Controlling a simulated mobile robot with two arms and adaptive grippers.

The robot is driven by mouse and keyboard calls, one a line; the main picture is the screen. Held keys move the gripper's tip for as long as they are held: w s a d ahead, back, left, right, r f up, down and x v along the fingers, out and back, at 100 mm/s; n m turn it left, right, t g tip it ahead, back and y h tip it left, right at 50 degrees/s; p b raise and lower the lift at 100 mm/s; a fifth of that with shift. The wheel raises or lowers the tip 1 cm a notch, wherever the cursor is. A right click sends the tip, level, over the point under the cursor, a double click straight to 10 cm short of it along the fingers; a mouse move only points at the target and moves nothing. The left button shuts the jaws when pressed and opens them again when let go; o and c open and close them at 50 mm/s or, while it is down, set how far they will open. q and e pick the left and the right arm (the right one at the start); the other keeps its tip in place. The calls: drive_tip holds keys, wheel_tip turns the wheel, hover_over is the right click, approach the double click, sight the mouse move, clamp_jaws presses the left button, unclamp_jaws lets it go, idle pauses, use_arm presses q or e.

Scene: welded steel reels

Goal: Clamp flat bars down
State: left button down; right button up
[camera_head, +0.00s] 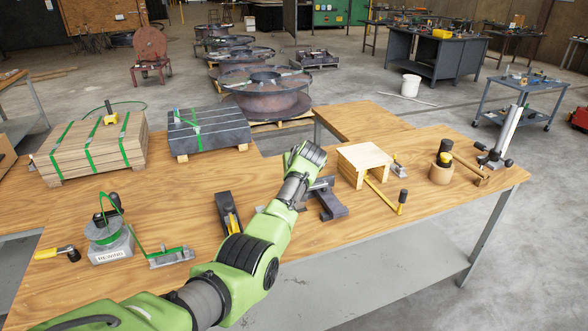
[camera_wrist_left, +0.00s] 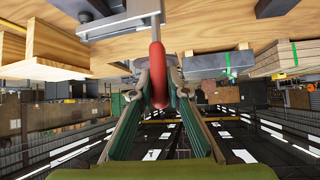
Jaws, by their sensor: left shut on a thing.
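My left gripper (camera_wrist_left: 158,75) is shut on a red handle (camera_wrist_left: 157,55) in the left wrist view. The handle sits upright between the two fingers, and a metal rod runs from its end toward the wooden table. In the head view my left arm reaches across the table from the lower left, and its wrist hides the fingers and the handle. A dark steel block (camera_head: 331,207) shows just right of the wrist. A grey stack (camera_head: 208,134) with green straps, possibly flat bars, lies on the table's far side. My right gripper is not in view.
A wooden stack (camera_head: 92,150) with green straps lies at the left. A dark fixture with a yellow part (camera_head: 230,213) stands left of my forearm. A wooden block (camera_head: 364,161), a yellow-barred clamp (camera_head: 386,196) and a strap reel (camera_head: 104,232) also occupy the table (camera_head: 455,160).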

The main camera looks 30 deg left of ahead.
use_arm(q)
drive_tip(key=c, duration=1.9)
unclamp_jaws()
drive_tip(key=shift+w+d, duration=0.1)
drive_tip(key=v, duration=1.2)
